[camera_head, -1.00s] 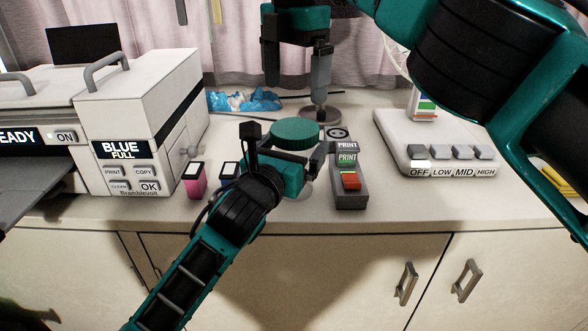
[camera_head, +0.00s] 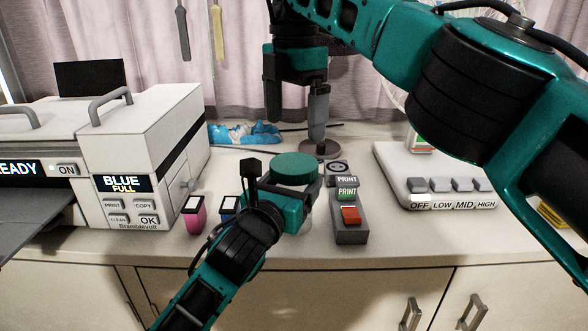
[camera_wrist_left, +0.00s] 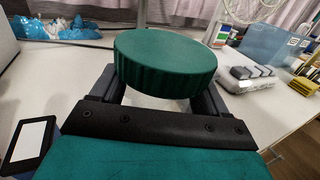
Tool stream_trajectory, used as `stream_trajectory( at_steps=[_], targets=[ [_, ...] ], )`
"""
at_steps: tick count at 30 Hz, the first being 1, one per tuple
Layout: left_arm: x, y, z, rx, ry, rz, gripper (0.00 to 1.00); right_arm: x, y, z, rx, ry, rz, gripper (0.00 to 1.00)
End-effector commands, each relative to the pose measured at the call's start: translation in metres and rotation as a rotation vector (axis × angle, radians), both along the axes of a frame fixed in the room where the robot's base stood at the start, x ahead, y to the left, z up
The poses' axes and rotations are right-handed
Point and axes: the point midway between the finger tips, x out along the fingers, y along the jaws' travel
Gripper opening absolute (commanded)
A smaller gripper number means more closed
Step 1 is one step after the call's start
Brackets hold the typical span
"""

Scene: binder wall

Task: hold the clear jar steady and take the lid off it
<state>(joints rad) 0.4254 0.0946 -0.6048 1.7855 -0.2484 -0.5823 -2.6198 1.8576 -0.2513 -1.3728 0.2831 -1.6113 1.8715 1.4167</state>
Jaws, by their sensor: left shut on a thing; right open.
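The jar's round, ribbed green lid (camera_head: 295,167) sits level on top of the jar, and it fills the middle of the left wrist view (camera_wrist_left: 165,62). The clear jar is almost wholly hidden below the lid by my left gripper (camera_head: 290,190). That gripper is shut on the jar from the near side, with its fingers on either side just under the lid in the left wrist view (camera_wrist_left: 160,98). My right gripper (camera_head: 296,115) is open and empty, pointing down above and apart from the lid.
A white printer (camera_head: 145,150) stands at the left, with pink (camera_head: 192,217) and blue (camera_head: 229,208) cartridges beside it. A grey box with a red switch (camera_head: 350,217) is close right of the jar. A button panel (camera_head: 450,190) lies further right. A blue crumpled bag (camera_head: 245,133) lies behind.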

Motion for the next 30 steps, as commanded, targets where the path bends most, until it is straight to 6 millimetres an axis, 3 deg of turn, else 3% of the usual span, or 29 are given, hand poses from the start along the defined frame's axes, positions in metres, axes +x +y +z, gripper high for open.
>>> stream_trajectory(
  at_steps=[7, 14, 30],
  targets=[
    [0.000, 0.000, -0.001, 0.002, 0.002, 0.001, 0.00, 0.000, 0.000, 0.000, -0.002, -0.003, -0.254, 1.00],
    [0.000, 0.000, -0.001, 0.002, 0.002, 0.001, 0.00, 0.001, -0.001, -0.008, 0.000, 0.002, -0.321, 1.00],
    [0.000, 0.000, -0.001, 0.002, 0.002, 0.001, 0.00, 0.000, -0.001, -0.073, 0.000, 0.002, -0.318, 1.00]
  ],
)
